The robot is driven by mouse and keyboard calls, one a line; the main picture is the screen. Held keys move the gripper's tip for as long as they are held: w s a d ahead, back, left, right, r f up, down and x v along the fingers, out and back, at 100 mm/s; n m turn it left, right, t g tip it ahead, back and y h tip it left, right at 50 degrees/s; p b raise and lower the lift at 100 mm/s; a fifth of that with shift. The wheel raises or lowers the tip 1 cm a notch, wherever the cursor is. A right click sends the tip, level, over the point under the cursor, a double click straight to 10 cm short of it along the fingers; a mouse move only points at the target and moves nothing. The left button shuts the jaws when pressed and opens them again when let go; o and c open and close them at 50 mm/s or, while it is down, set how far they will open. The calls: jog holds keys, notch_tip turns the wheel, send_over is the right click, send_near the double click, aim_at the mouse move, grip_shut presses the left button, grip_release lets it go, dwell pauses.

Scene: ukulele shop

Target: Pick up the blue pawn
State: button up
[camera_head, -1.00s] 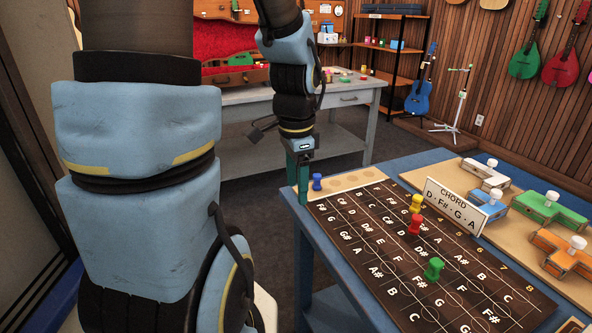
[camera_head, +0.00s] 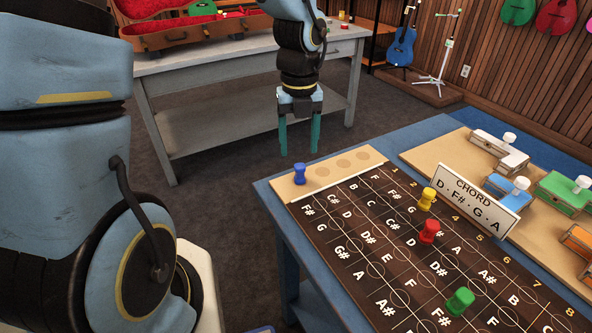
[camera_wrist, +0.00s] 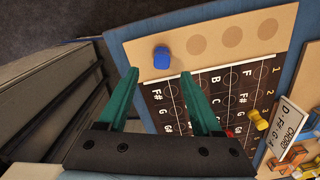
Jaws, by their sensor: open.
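The blue pawn (camera_head: 299,174) stands upright on the tan strip (camera_head: 318,181) at the board's far left corner. In the wrist view the blue pawn (camera_wrist: 161,58) shows ahead of the fingertips, between their lines. My gripper (camera_head: 300,150) hangs above and behind the pawn in the head view, its two green fingers pointing down. It is open and empty, as the wrist view of my gripper (camera_wrist: 158,78) also shows. The pawn and the fingers look apart.
A yellow pawn (camera_head: 427,199), red pawn (camera_head: 429,231) and green pawn (camera_head: 459,301) stand on the dark lettered board (camera_head: 350,250). A chord sign (camera_head: 476,202) stands beside them. Jointed blocks with white knobs lie on the right. A grey workbench (camera_head: 240,65) stands behind.

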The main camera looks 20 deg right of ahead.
aim_at(300, 166)
notch_tip(300, 166, down, 7)
jog(key=shift+d+f, duration=0.15)
dwell(0.4)
grip_shut()
dwell(0.4)
